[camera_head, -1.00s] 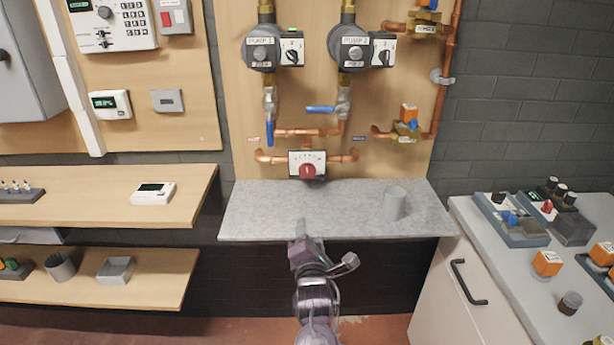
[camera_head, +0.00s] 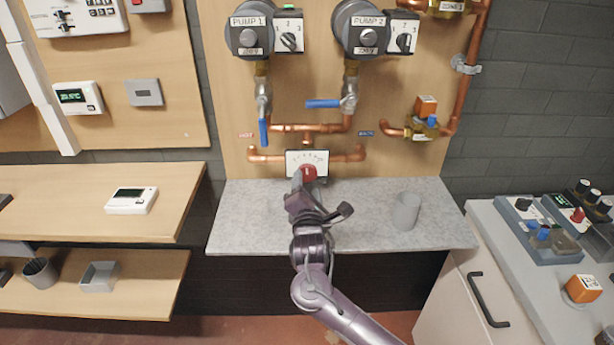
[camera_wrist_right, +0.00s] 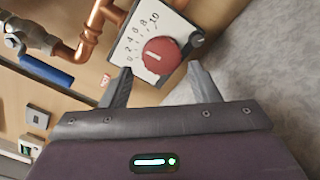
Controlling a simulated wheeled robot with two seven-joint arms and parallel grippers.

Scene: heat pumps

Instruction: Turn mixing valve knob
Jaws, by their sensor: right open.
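The mixing valve has a red round knob (camera_head: 309,172) in front of a white scale plate (camera_head: 293,157), mounted on copper pipes above the grey shelf. In the right wrist view the red knob (camera_wrist_right: 160,56) shows a white mark, and the plate (camera_wrist_right: 133,40) carries numbers up to 10. My right gripper (camera_head: 300,180) is at the knob, partly covering it in the head view. In the wrist view its two fingers (camera_wrist_right: 160,80) are open, one toward each side of the knob, with the knob ahead of the gap. Contact is not visible. My left gripper is not in view.
A grey speckled shelf (camera_head: 240,215) lies under the valve, with a grey cup (camera_head: 405,211) at its right. Blue valve handles (camera_head: 263,133) and copper pipes (camera_head: 265,157) are close above. A wooden shelf (camera_head: 90,215) is at left and a bench (camera_head: 500,262) at right.

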